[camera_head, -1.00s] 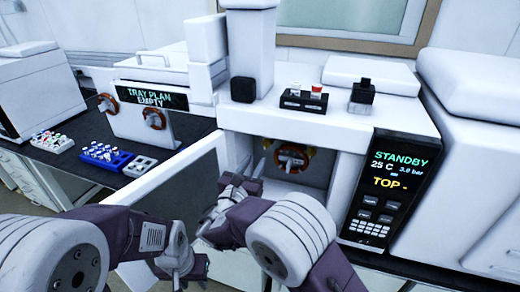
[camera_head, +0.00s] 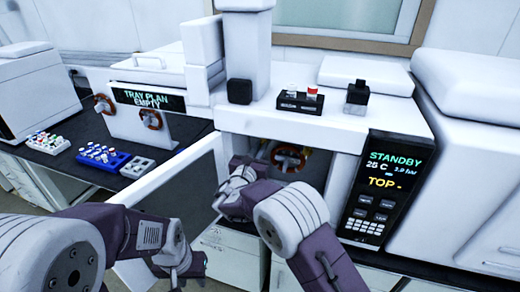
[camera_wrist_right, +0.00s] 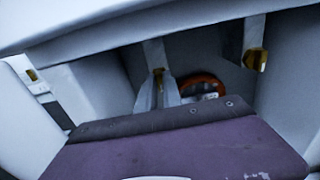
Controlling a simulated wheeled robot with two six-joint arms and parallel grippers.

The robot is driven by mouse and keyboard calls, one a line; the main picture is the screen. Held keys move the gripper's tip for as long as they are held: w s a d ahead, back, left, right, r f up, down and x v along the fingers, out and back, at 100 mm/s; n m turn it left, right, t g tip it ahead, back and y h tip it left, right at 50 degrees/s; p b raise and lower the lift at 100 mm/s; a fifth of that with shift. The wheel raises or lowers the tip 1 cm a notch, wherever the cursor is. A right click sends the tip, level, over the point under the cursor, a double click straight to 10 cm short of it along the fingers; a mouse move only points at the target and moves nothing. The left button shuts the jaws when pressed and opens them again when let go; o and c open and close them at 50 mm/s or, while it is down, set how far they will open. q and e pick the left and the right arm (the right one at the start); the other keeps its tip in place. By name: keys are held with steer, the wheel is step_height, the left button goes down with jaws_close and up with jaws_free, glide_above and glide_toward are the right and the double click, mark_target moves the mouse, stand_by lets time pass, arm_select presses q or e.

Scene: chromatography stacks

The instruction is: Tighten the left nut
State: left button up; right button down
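The left nut (camera_wrist_right: 158,84) is a small brass piece below a pale post in the right wrist view. My right gripper (camera_wrist_right: 168,94) has its grey fingers up at this nut, overlapping it; I cannot tell whether they touch it or how far they are apart. In the head view my right gripper (camera_head: 250,166) is at the left side of the open compartment and mostly hides the left nut. Another brass nut (camera_wrist_right: 255,59) is to the right. My left gripper (camera_head: 188,268) is low, outside the compartment, its fingers unclear.
An orange ring (camera_head: 287,157) is inside the compartment (camera_head: 318,170), whose door (camera_head: 175,178) stands open to the left. A control panel (camera_head: 378,185) reads STANDBY and TOP. A black rack (camera_head: 300,103) stands on top. Blue and white trays (camera_head: 103,157) lie on the left bench.

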steer(key=shift+d+f+m+b, duration=0.1)
steer(key=shift+f+m+b, duration=0.05)
steer(key=shift+m+b, duration=5.35)
steer(key=shift+d+f+m+b, duration=0.1)
steer(key=shift+m+b, duration=3.4)
steer(key=shift+b, duration=3.9)
steer(key=c, duration=1.5)
jaws_free()
steer(key=b+v, duration=0.1)
steer(key=v, duration=0.8)
